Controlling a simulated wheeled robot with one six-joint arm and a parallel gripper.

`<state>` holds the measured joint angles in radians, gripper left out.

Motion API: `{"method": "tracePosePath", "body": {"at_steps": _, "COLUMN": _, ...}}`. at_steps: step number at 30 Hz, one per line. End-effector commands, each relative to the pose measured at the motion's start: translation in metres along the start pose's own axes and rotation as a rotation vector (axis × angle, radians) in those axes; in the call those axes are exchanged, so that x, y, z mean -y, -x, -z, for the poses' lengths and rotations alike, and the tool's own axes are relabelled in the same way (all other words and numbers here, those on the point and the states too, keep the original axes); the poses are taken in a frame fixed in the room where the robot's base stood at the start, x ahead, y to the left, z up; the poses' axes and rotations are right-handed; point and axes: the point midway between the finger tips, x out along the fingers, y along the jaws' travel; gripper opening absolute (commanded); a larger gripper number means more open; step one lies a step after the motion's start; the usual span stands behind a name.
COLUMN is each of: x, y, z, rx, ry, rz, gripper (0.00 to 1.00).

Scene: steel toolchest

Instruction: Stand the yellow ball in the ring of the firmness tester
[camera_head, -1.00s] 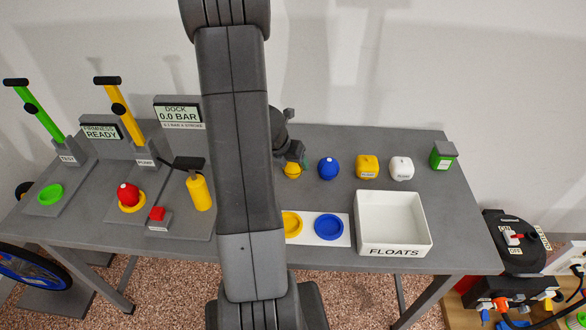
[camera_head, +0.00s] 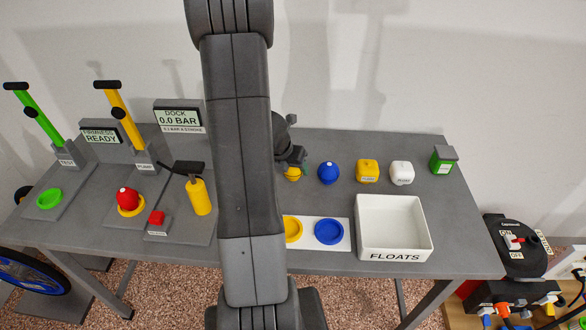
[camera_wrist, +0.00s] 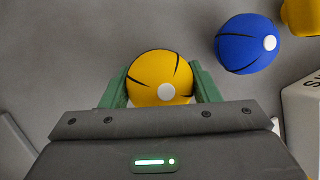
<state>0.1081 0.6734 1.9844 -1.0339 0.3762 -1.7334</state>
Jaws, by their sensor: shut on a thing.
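The yellow ball (camera_wrist: 158,75) sits between the green fingers of my gripper (camera_wrist: 160,88) in the wrist view, and the gripper is shut on it. In the head view the yellow ball (camera_head: 292,174) shows beside my arm, partly hidden under my gripper (camera_head: 292,165). Whether it touches the table cannot be told. The firmness tester at the far left has a green ring (camera_head: 49,199), which is empty, a green lever (camera_head: 35,118) and a sign (camera_head: 100,136) reading "FIRMNESS READY".
A blue ball (camera_head: 328,173), yellow block (camera_head: 367,171) and white block (camera_head: 402,173) stand to the right. A white FLOATS box (camera_head: 394,228) is in front. The pump's yellow lever (camera_head: 122,113), red ball (camera_head: 128,200) and yellow cylinder (camera_head: 199,194) stand between my arm and the tester.

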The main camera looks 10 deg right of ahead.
Motion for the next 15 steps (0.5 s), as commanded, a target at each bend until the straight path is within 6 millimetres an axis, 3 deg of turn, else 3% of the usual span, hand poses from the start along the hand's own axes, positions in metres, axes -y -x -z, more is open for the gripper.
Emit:
{"method": "tracePosePath", "body": {"at_steps": 9, "x": 0.01, "y": 0.059, "z": -0.025, "rx": 0.004, "ry": -0.001, "rz": -0.002, "gripper": 0.33}}
{"method": "tracePosePath", "body": {"at_steps": 15, "x": 0.014, "y": 0.08, "z": -0.033, "rx": 0.002, "ry": -0.001, "rz": -0.001, "gripper": 0.33}}
